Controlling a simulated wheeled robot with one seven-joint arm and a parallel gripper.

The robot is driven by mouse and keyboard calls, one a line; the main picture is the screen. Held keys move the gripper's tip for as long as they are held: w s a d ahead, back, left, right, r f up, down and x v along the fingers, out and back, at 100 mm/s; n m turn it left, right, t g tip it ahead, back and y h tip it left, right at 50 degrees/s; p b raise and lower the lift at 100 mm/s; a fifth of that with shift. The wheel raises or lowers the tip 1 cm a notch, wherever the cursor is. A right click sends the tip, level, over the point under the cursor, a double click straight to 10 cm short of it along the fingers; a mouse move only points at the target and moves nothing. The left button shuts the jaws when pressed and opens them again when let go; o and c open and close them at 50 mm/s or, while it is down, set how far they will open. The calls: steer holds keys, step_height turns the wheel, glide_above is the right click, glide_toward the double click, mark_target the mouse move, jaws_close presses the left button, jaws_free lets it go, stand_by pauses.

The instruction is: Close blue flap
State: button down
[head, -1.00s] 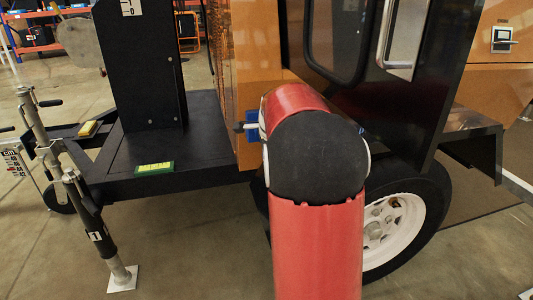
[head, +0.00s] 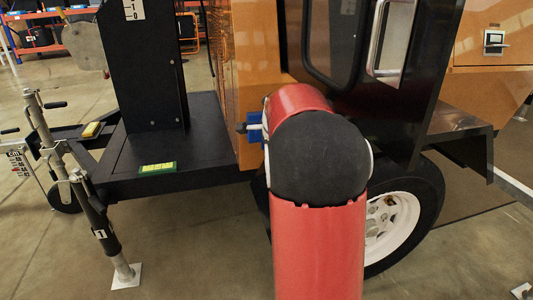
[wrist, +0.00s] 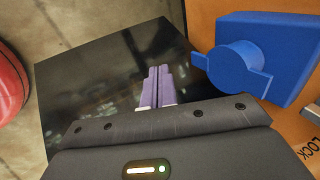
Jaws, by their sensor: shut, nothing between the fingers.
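The blue flap (wrist: 265,58) sits on the orange panel at the right of the wrist view. It is a thick blue plate with a round, knob-like part on its left side. In the head view, the blue flap (head: 254,126) shows as a small patch on the edge of the orange housing, partly hidden by my red arm. My gripper (wrist: 158,76) has its two purple-grey fingers together and empty, to the left of the blue part and apart from it in the picture. In the head view, my arm hides most of the gripper.
The orange and black trailer (head: 165,130) has a black deck with a yellow-green label. A wheel (head: 395,220) stands right of my arm, and a jack stand (head: 95,225) at the left. A silver door handle (head: 390,50) is above. Bare floor lies at front left.

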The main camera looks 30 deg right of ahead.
steer(key=s+a, duration=0.3)
steer(key=s, duration=0.7)
steer(key=s+a+r+n+p, duration=0.3)
steer(key=s+a+n+p, duration=0.1)
steer(key=s+a+n, duration=0.5)
steer(key=s+a+r+n+y+p, duration=0.1)
steer(key=s+a+r+n+p, duration=0.2)
steer(key=s+a+n, duration=0.7)
steer(key=shift+s+a+r+n+y+p, duration=0.15)
steer(key=shift+a+r+n+y+p, duration=0.2)
steer(key=shift+a+r+n, duration=0.6)
steer(key=shift+d+f, duration=0.2)
steer(key=shift+f, duration=0.05)
